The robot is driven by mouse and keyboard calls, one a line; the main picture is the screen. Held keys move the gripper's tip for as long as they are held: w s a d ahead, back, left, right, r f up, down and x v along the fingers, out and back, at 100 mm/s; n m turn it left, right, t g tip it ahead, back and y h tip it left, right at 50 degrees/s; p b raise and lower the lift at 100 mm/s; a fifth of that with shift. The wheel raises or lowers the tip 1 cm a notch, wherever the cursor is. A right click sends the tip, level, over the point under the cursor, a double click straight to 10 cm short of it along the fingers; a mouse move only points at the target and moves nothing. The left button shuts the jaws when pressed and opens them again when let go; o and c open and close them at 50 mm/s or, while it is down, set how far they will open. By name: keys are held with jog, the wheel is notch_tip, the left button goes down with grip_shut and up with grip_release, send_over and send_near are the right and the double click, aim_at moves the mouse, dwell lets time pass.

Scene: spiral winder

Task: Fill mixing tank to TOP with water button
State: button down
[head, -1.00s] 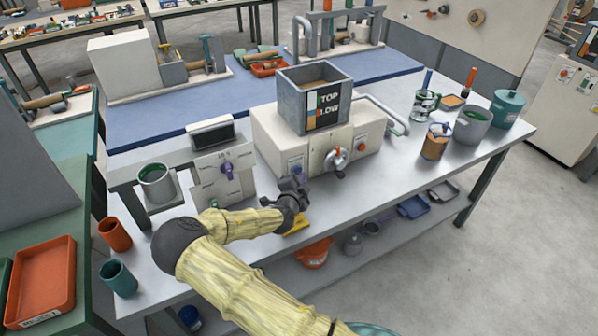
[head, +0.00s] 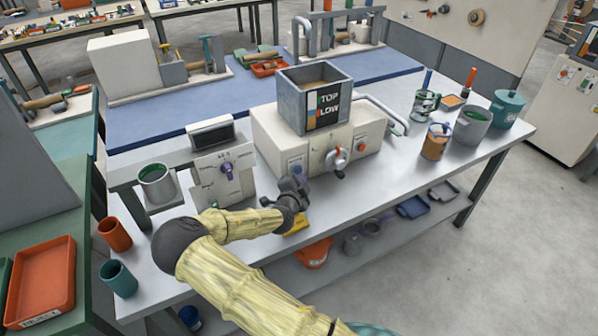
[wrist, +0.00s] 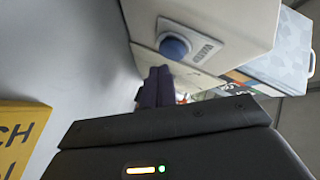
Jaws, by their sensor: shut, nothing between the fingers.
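The mixing tank (head: 291,103) is a grey open box on top of a white machine body, with TOP and LOW marks on its front. Its inside looks brownish, and I cannot tell the level. A round blue button (wrist: 174,47) on a pale plate sits on the white body in the wrist view; its label is blurred. My gripper (head: 297,180) is shut and empty, just in front of the lower left of the machine's front. In the wrist view the dark fingers (wrist: 155,88) are close below the button; I cannot tell if they touch anything.
A tap with a red-orange handle (head: 339,158) and a red button (head: 361,146) are on the machine front to the right. A yellow block (head: 296,226) lies near the bench edge under my gripper. A scale-like unit (head: 222,175) stands left, cans stand right.

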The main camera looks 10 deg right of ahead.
jog(key=shift+w, duration=0.1)
dwell(0.3)
jog(key=shift+w+a+b, duration=0.1)
jog(key=shift+w+b, duration=0.15)
jog(key=shift+b, duration=0.2)
jog(key=shift+w+a+b, duration=0.15)
jog(key=shift+w+b, duration=0.2)
jog(key=shift+w, duration=0.05)
dwell(1.8)
dwell(3.1)
jog(key=shift+s+d, duration=0.25)
jog(key=shift+s, duration=0.55)
jog(key=shift+s+d+p, duration=0.1)
jog(key=shift+s+d, duration=0.15)
jog(key=shift+s, duration=0.55)
jog(key=shift+s+d+p, duration=0.1)
jog(key=shift+s+d, duration=0.2)
jog(key=shift+s, duration=0.5)
jog(key=shift+s+d+p, duration=0.1)
jog(key=shift+s+d, duration=0.15)
jog(key=shift+s, duration=0.55)
